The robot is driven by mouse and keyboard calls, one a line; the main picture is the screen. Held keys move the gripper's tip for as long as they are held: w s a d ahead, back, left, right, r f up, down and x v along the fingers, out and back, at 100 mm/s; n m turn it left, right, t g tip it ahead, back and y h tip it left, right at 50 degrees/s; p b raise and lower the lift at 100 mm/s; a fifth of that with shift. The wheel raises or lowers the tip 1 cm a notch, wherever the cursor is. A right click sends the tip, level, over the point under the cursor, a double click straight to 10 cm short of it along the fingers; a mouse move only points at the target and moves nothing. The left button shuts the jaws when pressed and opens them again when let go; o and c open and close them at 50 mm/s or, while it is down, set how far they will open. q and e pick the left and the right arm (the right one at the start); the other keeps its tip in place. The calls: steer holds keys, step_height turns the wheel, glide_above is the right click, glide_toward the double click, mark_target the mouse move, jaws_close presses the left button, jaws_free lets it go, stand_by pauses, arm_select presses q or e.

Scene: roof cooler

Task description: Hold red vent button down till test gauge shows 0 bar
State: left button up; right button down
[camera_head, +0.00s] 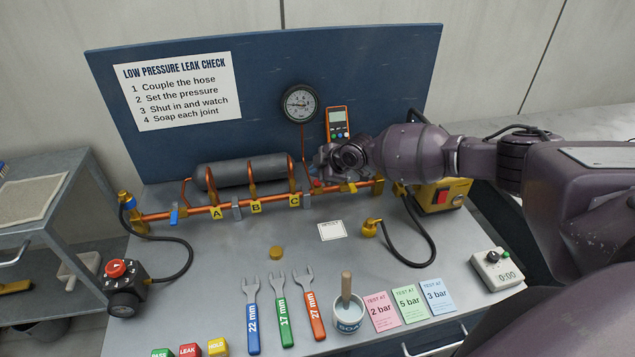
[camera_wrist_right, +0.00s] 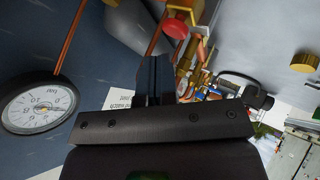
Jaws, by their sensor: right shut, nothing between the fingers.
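The round test gauge (camera_head: 298,103) hangs on the dark blue back panel. It also shows at the left of the right wrist view (camera_wrist_right: 38,107), but its needle is too small to read surely. A red round cap, likely the vent button (camera_wrist_right: 175,28), shows in the right wrist view just beyond my fingertips, with a clear gap in the picture. In the head view my right gripper and wrist mostly hide that spot. My right gripper (camera_head: 325,172) is shut and empty, over the right part of the copper pipe; its fingers (camera_wrist_right: 154,80) point toward the cap. My left gripper is out of view.
The copper pipe rig (camera_head: 160,215) with tags A, B and C and a grey cylinder (camera_head: 240,172) runs along the panel. Spanners (camera_head: 282,312), a soap pot (camera_head: 348,315) and cards (camera_head: 381,310) lie in front. Bare bench (camera_head: 215,260) is at the middle left.

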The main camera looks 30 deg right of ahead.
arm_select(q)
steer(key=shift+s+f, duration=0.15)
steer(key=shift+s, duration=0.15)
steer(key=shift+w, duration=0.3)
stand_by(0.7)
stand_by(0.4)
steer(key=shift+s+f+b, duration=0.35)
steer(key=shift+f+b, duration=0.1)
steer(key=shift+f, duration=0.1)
arm_select(e)
steer(key=shift+f, duration=0.45)
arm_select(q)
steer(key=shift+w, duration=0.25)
arm_select(e)
steer(key=shift+f, duration=0.1)
arm_select(q)
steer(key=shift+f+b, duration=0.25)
steer(key=shift+b, duration=0.05)
arm_select(e)
steer(key=shift+f, duration=0.2)
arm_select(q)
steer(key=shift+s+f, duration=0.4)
arm_select(e)
steer(key=shift+f, duration=0.25)
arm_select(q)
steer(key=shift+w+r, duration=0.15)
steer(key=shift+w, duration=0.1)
arm_select(e)
steer(key=shift+s, duration=0.1)
stand_by(3.5)
